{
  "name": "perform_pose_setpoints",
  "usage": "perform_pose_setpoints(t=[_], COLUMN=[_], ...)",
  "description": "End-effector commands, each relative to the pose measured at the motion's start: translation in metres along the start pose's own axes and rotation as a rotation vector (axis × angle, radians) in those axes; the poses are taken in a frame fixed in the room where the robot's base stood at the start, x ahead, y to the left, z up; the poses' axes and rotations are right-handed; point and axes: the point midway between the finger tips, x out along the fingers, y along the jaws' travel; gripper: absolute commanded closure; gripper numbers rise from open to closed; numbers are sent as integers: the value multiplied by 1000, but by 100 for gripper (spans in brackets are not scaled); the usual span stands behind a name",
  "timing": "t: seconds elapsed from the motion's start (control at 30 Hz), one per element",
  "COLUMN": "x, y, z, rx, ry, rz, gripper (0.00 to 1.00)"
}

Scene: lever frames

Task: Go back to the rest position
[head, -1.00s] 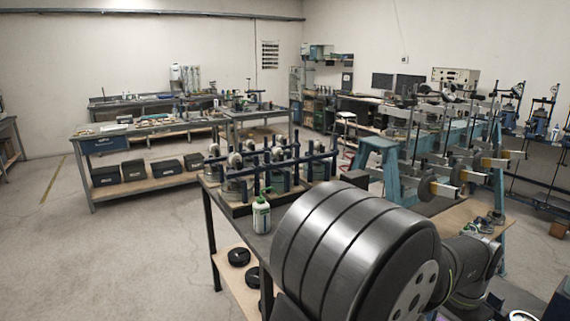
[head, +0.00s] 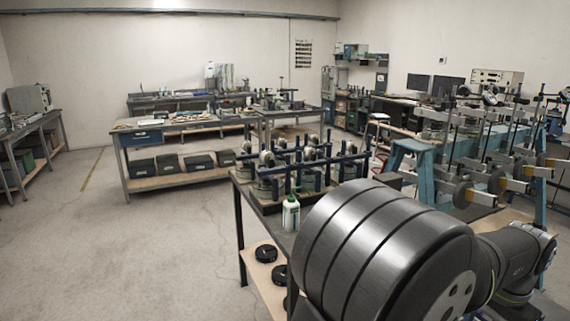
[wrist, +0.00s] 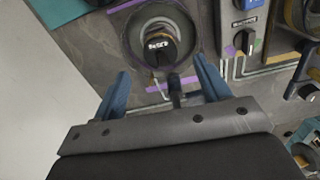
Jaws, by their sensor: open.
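My gripper (wrist: 163,88) shows in the wrist view with its two blue fingers spread apart. It is open, and neither finger visibly grips anything. Beyond the fingers is a grey panel with a round fitting and a black knob (wrist: 159,44) with a small label. A short dark rod (wrist: 176,92) shows between the fingers; I cannot tell whether it touches them. The gripper cannot be made out in the head view, where a large grey part of my own arm fills the lower right.
The wrist view shows another black knob (wrist: 244,41) right of the fingers. In the head view, a dark bench holds blue-posted lever frames (head: 290,165) and a white bottle (head: 291,213). Blue stands with levers (head: 480,165) are at right. Open floor (head: 130,250) lies at left.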

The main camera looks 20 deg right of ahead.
Motion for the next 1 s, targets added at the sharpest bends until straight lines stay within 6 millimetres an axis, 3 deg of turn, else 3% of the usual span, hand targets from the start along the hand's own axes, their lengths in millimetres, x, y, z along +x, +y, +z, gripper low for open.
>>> perform_pose_setpoints(t=[0.57,1.0], x=[-117,-30], y=[0,0], z=[0,1], rx=[0,0], ry=[3,-5], rz=[0,1], gripper=[31,31])
